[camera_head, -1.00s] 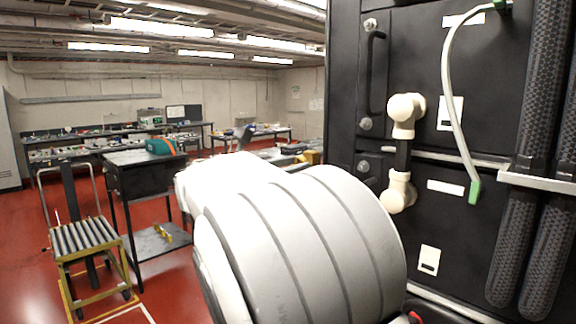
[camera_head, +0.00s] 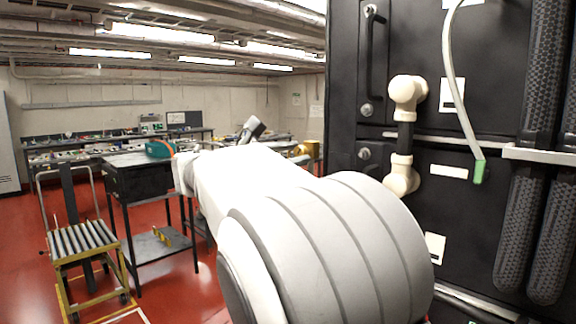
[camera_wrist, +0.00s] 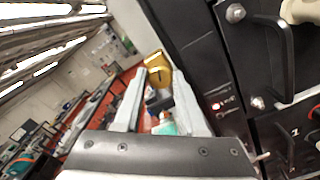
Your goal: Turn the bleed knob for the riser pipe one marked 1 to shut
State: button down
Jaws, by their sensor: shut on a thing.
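My gripper (camera_wrist: 157,108) shows in the wrist view with two pale grey fingers on a dark palm. A teal piece (camera_wrist: 165,126) shows low between the fingers, and they appear shut on it; its exact shape is partly hidden. In the head view my white arm hides the gripper. A dark panel with a "1" mark (camera_wrist: 295,131) stands at the right of the wrist view, apart from the fingers. A cream pipe fitting with two elbows (camera_head: 404,90) sits on the dark cabinet in the head view. I cannot make out a bleed knob in either view.
A roller cart (camera_head: 82,243) and a black bench (camera_head: 135,185) stand left. Red floor (camera_head: 30,270) is open at far left.

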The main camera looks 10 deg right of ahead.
jog(key=m+b, duration=0.5)
jog(key=m, duration=0.1)
jog(key=m+b, duration=0.5)
jog(key=m, duration=0.1)
jog(key=m+b, duration=0.5)
jog(key=m, duration=0.2)
jog(key=shift+f, duration=0.35)
jog(key=m+b, duration=0.2)
jog(key=m, duration=0.2)
jog(key=shift+m, duration=0.4)
jog(key=m+b, duration=0.1)
jog(key=m, duration=0.2)
jog(key=shift+r+m, duration=0.1)
jog(key=shift+m, duration=0.2)
jog(key=shift+w+m+b, duration=0.1)
jog(key=shift+m+b, duration=0.35)
jog(key=shift+m, duration=1.15)
jog(key=shift+r, duration=0.1)
jog(key=c, duration=0.5)
grip_release()
